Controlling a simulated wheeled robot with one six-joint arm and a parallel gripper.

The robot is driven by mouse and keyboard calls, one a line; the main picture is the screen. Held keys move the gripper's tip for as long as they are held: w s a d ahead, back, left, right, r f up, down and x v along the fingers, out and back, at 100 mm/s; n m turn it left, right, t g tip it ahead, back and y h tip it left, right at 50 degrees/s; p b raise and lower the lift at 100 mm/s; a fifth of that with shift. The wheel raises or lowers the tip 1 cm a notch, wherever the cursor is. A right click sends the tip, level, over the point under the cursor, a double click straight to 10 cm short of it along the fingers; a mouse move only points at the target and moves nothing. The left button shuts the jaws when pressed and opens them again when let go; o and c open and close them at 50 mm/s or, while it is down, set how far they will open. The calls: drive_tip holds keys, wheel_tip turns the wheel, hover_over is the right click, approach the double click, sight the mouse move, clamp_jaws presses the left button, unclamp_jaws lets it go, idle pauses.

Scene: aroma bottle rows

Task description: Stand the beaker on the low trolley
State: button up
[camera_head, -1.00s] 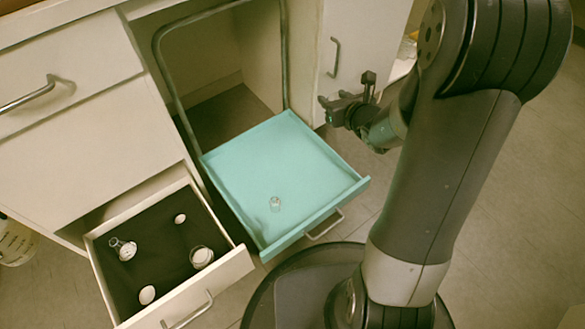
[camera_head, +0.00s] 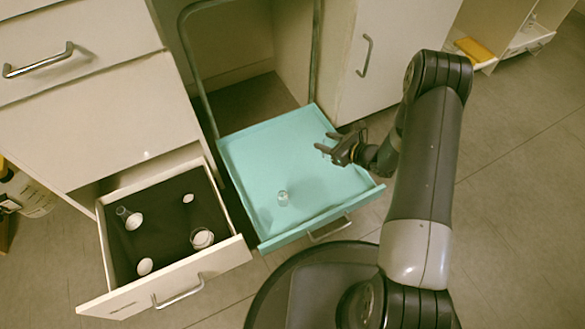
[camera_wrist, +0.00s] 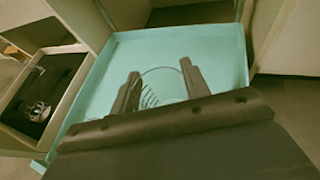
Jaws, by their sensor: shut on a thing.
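My gripper (camera_head: 335,145) is over the right part of the low turquoise trolley (camera_head: 245,135); it also shows in the wrist view (camera_wrist: 161,82). Its fingers are shut on a clear glass beaker (camera_wrist: 151,96), whose round rim and dark marks show between them. In the head view the held beaker is too faint to make out. The trolley's flat tray (camera_wrist: 110,68) lies beyond and below the fingers in the wrist view; the gap between beaker and tray is unclear. A small clear glass vessel (camera_head: 283,198) stands near the tray's front middle.
An open drawer (camera_head: 228,258) left of the trolley holds a flask (camera_head: 131,219), a wider glass vessel (camera_head: 202,238) and two small white round things. The trolley's tall handle frame (camera_head: 203,100) rises at its back, by the cabinet (camera_head: 355,85). Much of the tray is bare.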

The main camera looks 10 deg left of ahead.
drive_tip(key=b, duration=0.3)
hover_over(321, 172)
wheel_tip(321, 172, down, 8)
drive_tip(key=shift+s+f+b, duration=0.1)
drive_tip(key=shift+f+b, duration=0.8)
drive_tip(key=shift+f, duration=0.9)
drive_tip(key=shift+r, duration=0.1)
drive_tip(key=o, duration=1)
